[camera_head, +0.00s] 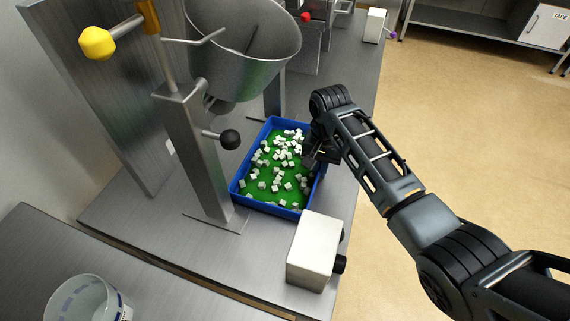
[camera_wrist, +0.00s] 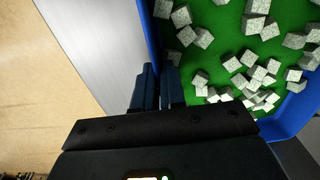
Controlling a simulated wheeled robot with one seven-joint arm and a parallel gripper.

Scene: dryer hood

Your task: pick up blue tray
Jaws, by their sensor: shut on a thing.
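The blue tray (camera_head: 267,205) sits on the metal bench under the hopper. It has a green inside and holds many small pale speckled cubes (camera_head: 277,180). My gripper (camera_head: 318,158) is at the tray's right wall in the head view, partly hidden by my own arm. In the wrist view, the tray's blue wall (camera_wrist: 149,35) runs down between the two fingers of my gripper (camera_wrist: 158,88), which are shut on it. The cubes also show in the wrist view (camera_wrist: 254,70). The head view does not clearly show whether the tray touches the bench.
A metal hopper (camera_head: 240,75) on a post (camera_head: 195,150) stands over the tray's far left. A white box with black knobs (camera_head: 313,250) is close to the tray's near right corner. Open floor (camera_head: 450,130) lies right of the bench.

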